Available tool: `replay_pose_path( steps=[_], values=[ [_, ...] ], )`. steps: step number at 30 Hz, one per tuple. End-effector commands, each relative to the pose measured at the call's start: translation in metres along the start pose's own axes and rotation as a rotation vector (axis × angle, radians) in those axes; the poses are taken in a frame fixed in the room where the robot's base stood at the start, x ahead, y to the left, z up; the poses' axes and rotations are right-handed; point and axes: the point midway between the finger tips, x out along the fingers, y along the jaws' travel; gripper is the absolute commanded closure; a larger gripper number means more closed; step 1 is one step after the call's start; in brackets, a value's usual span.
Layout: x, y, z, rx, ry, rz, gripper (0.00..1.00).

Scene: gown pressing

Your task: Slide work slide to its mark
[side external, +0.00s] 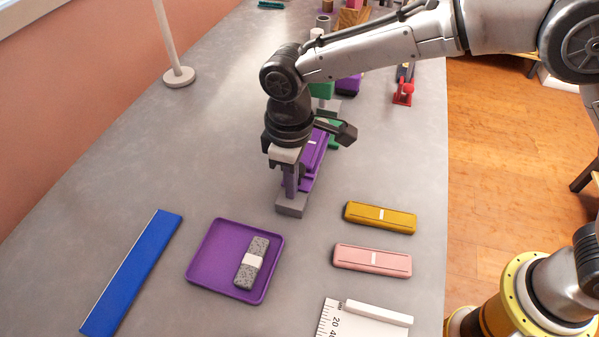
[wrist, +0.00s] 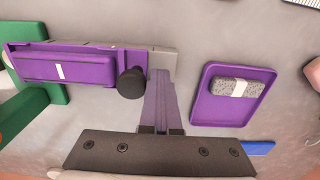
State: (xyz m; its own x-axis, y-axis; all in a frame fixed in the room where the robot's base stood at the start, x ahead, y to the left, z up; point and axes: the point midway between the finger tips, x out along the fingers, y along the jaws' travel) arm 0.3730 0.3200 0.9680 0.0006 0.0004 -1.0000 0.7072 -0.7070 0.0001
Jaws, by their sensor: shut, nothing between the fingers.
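The work slide appears to be the long purple block with a white line across it, seen in the wrist view (wrist: 62,68) on a purple and grey track. It also shows in the side view (side external: 315,150), partly hidden behind my gripper. A black round knob (wrist: 130,83) stands at its right end in the wrist view. A grey block (side external: 291,206) lies at the track's near end. My gripper (side external: 290,192) is shut and empty, pointing down at that grey block, beside the knob. I cannot tell whether its fingertips touch anything. I cannot make out the mark clearly.
A purple tray (side external: 213,270) holds a grey speckled block with a white band (side external: 250,262). A blue bar (side external: 132,272), a mustard bar (side external: 380,217) and a pink bar (side external: 372,259) lie nearby. Green parts (wrist: 30,108) stand beside the track. The table's left is mostly clear.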

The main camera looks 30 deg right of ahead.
Motion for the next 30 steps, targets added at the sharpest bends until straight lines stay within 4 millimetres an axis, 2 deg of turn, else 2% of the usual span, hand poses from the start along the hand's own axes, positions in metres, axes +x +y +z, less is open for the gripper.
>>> replay_pose_path(
  steps=[18,30],
  values=[
    [0.001,0.045,0.0,0.002,-0.002,0.0,1.0],
    [0.0,0.052,0.0,0.0,-0.001,0.001,1.0]
  ],
)
